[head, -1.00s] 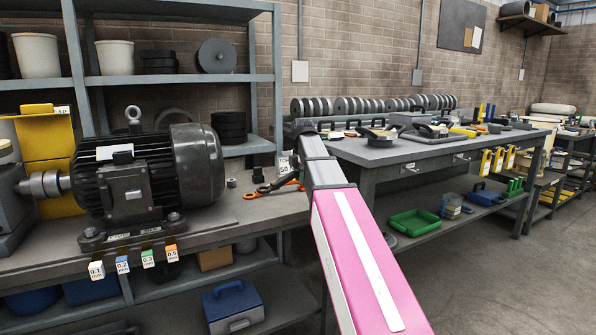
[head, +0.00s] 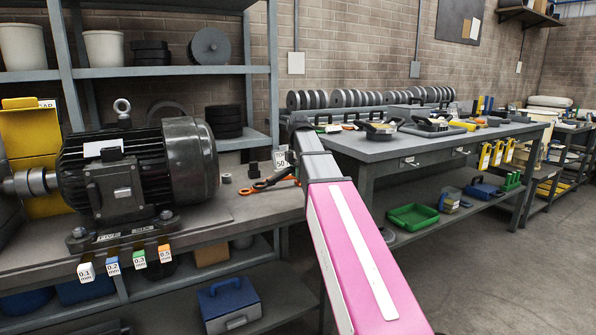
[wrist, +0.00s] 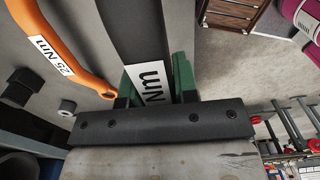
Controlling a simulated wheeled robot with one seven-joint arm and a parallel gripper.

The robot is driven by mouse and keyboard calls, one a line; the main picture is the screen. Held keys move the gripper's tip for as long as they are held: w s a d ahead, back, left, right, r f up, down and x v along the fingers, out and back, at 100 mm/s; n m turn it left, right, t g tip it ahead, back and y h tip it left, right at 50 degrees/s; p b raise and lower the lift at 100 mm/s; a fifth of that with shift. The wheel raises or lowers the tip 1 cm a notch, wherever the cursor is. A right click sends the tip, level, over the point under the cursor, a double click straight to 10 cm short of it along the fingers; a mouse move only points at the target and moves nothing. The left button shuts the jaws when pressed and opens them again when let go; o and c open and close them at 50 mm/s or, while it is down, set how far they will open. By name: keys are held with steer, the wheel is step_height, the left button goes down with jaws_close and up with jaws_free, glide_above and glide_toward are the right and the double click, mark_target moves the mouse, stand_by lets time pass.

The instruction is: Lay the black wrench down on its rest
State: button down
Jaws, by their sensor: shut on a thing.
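The black wrench (wrist: 125,30) runs up from between the green jaws of my gripper (wrist: 158,82) in the wrist view. My gripper is shut on it, beside a white label ending in "Nm". The wrench's ends are out of that view. In the head view my arm hides most of the gripper, which reaches to the right end of the motor bench. An orange wrench (wrist: 62,45) marked 25 Nm lies left of the black one; it also shows in the head view (head: 283,184). I cannot make out the rest.
A large black motor (head: 140,175) stands on the bench left of my arm. A small card marked 50 (head: 281,158) is beside the arm. A second bench (head: 400,145) with tools stands to the right.

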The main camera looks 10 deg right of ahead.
glide_above(298, 201)
steer(key=shift+s+f, duration=0.1)
steer(key=shift+f, duration=4.2)
steer(key=shift+c, duration=1.2)
jaws_free()
